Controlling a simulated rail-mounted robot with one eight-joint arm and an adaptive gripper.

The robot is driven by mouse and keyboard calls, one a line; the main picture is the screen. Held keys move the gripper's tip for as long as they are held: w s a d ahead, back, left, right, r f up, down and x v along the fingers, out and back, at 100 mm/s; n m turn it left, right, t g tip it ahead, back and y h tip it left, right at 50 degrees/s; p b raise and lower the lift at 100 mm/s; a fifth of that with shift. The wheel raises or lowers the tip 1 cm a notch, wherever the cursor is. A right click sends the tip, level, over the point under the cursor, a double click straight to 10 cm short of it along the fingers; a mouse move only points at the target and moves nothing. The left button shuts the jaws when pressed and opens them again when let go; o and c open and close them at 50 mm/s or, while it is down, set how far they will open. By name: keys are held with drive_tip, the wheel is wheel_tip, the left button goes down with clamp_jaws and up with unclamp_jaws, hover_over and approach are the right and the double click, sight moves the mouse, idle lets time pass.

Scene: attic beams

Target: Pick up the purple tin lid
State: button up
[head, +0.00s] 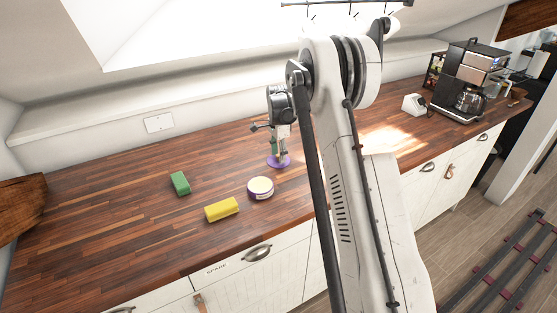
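The purple tin lid (279,162) is a flat purple disc on the wooden counter, near the middle of the head view. My gripper (279,154) points down directly over it, with its fingertips at the lid and covering part of it. The fingers are small here, so I cannot tell whether they are open or shut, or whether they touch the lid. A round tin (261,189) with a purple side and a pale cream top stands just in front of the lid, slightly left and apart from it.
A yellow block (222,209) and a green block (180,183) lie left of the tin. A white box-like object (414,104) and a coffee maker (470,80) stand far right. The wooden counter (100,220) is bare at left; a sloped wall rises behind.

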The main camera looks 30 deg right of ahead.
drive_tip(key=shift+f, duration=0.35)
clamp_jaws()
drive_tip(key=shift+r, duration=0.2)
